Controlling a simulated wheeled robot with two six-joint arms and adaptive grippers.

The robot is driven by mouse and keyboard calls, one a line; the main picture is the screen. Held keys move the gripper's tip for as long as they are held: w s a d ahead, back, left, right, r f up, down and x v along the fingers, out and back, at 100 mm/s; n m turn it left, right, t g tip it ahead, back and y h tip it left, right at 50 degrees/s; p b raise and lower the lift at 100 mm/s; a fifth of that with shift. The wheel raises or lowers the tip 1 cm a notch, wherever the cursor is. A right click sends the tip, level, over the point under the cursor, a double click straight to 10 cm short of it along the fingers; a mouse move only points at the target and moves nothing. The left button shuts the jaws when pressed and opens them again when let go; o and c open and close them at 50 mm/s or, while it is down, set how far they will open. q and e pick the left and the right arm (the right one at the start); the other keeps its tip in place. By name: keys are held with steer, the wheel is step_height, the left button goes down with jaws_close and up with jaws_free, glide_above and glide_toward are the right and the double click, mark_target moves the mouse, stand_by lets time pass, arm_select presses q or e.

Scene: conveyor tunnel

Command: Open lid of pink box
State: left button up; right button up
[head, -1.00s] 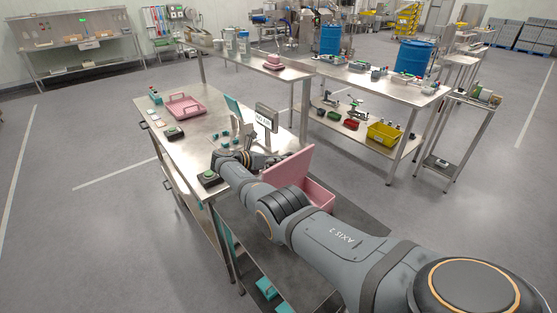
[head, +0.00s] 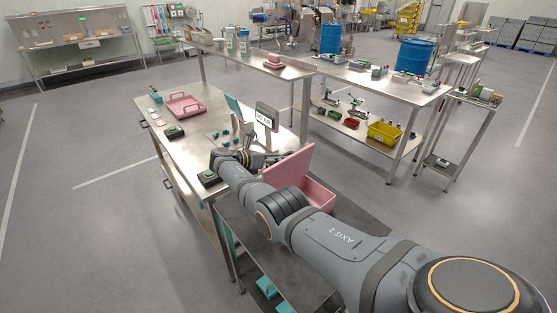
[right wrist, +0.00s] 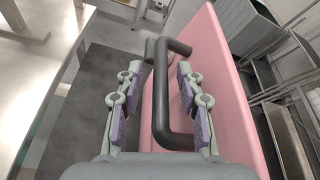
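The pink box (head: 320,194) stands on a dark surface, partly hidden behind my right arm. Its pink lid (head: 290,164) is raised at a steep tilt, and the inside of the box shows in part. The lid fills the right middle of the right wrist view (right wrist: 222,90). A black bar handle (right wrist: 162,95) sticks out from the lid. My right gripper (right wrist: 159,72) has its fingers apart, one on each side of the handle, with gaps showing between pads and bar. In the head view its fingers are hard to make out. My left gripper is not in view.
A steel table (head: 190,140) at the left holds a pink tray (head: 186,105), green-buttoned boxes and a small display (head: 265,120). Open floor lies at right.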

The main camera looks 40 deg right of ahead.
steer(key=v, duration=1.1)
steer(key=shift+a, duration=0.25)
